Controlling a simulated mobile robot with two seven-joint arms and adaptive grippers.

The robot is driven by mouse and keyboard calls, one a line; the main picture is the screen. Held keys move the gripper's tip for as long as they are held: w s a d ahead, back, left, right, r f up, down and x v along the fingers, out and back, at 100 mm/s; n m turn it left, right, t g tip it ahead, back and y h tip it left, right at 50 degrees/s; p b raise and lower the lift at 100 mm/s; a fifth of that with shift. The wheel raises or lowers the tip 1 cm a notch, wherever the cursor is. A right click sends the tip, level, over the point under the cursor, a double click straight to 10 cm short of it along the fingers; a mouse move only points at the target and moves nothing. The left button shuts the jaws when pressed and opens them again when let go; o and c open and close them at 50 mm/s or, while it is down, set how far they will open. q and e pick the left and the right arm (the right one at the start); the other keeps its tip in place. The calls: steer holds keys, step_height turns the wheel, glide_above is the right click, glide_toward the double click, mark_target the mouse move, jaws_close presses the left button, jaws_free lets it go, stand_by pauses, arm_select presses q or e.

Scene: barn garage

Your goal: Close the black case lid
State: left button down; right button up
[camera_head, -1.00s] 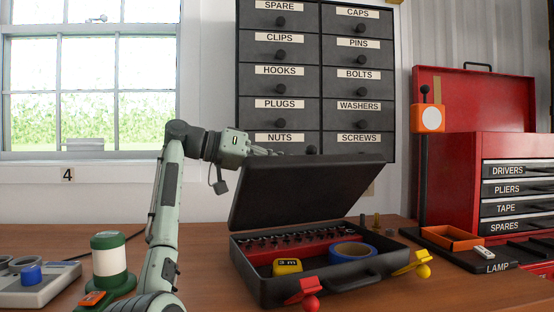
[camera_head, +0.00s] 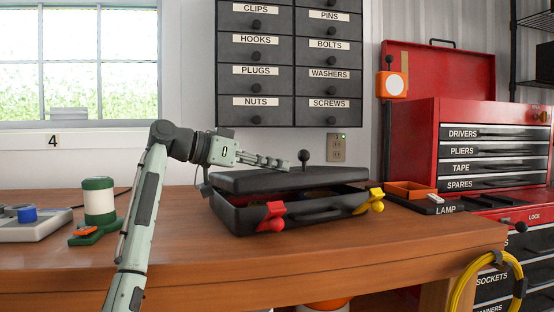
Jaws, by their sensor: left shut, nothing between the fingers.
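The black case (camera_head: 290,217) sits on the wooden workbench, near its middle. Its lid (camera_head: 275,179) is lowered almost flat, with a narrow gap at the front through which the dark inside shows. A red latch (camera_head: 271,215) is at the front left and a yellow latch (camera_head: 373,200) at the front right. My left gripper (camera_head: 286,164) is shut and empty, its fingers pointing right, just above or touching the lid's top; I cannot tell which. The case's contents are mostly hidden. My right gripper is not in view.
Left on the bench (camera_head: 180,245) stand a green and white canister (camera_head: 99,202) and a grey box with a blue knob (camera_head: 30,220). A red tool chest (camera_head: 425,150) and an orange tray (camera_head: 411,189) are at the right. Labelled drawers (camera_head: 289,60) hang behind.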

arm_select(q)
steer(key=shift+s+f, duration=0.2)
steer(key=shift+f, duration=0.9)
steer(key=shift+d, duration=0.1)
